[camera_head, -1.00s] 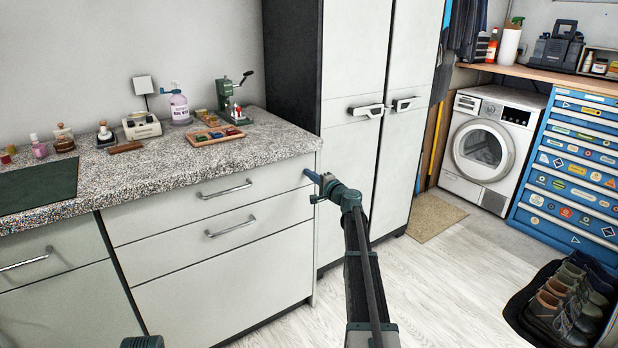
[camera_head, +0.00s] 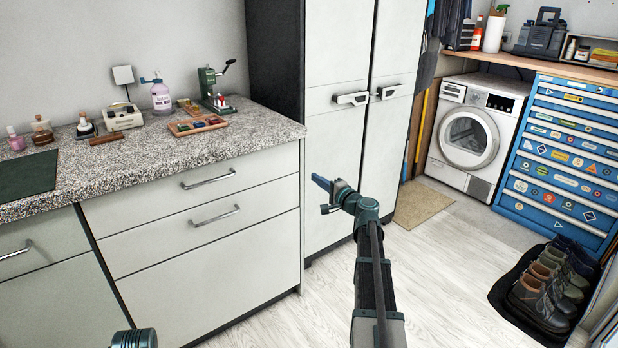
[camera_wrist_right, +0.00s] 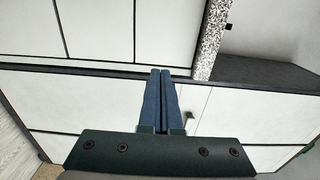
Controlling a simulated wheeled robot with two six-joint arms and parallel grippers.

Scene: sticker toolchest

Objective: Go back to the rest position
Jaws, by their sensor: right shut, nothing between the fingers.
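My right gripper (camera_head: 320,183) is in the middle of the head view, held out in the air in front of the tall white cabinet and right of the counter's end. Its blue fingers are together and empty; they also show closed in the right wrist view (camera_wrist_right: 160,75). It touches nothing that I can see. My left gripper is out of view. A dark green rounded part of mine shows at the bottom left edge of the head view.
The granite counter (camera_head: 240,140) with drawers stands at left, bearing bottles and a wooden tray (camera_head: 196,126). The tall cabinet (camera_head: 335,135) is behind the gripper. Washing machine (camera_head: 470,135), blue toolchest (camera_head: 575,150) and shoe mat (camera_head: 500,290) are at right. Floor between is clear.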

